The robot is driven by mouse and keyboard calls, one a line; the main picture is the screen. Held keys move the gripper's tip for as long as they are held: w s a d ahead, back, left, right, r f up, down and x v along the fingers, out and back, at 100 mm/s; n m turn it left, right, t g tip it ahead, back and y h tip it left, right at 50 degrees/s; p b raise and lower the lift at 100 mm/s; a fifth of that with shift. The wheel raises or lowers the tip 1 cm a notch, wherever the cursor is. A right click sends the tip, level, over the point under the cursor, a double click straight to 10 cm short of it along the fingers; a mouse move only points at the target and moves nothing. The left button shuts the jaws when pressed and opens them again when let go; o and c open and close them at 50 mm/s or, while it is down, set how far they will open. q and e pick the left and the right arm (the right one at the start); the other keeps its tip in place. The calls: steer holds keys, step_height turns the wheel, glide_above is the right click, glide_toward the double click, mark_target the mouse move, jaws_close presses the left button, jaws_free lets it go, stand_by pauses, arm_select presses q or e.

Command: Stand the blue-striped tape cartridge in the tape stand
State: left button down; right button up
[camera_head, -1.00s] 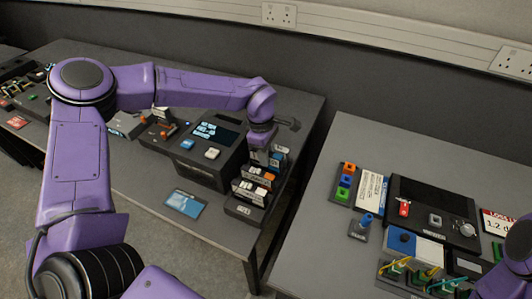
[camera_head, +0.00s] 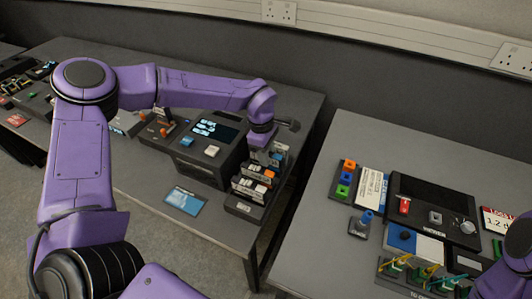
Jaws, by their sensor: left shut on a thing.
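My left gripper (camera_head: 261,146) points down over the back of the tiered dark tape stand (camera_head: 243,207) on the left table. It is shut on a small cartridge (camera_head: 259,157), which is mostly hidden by the gripper and too small for its stripe colour to be made out. The held cartridge is at the stand's upper rows; whether it touches a slot cannot be told. Several light cartridges with small coloured marks stand in the stand's lower rows. My right arm shows at the lower right edge, but its gripper is out of view.
A dark console with a lit screen (camera_head: 214,129) stands just left of the stand. A blue card (camera_head: 185,201) lies in front of it. A gap separates this table from the right table, which holds a dark case (camera_head: 434,190), coloured blocks (camera_head: 344,179) and a blue-knobbed piece (camera_head: 365,218).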

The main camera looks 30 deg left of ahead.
arm_select(q)
steer(key=shift+f, duration=0.5)
steer(key=shift+c, duration=2.4)
jaws_free()
step_height(320, 180, up, 8)
steer(key=p, duration=0.7)
steer(key=shift+f, duration=0.25)
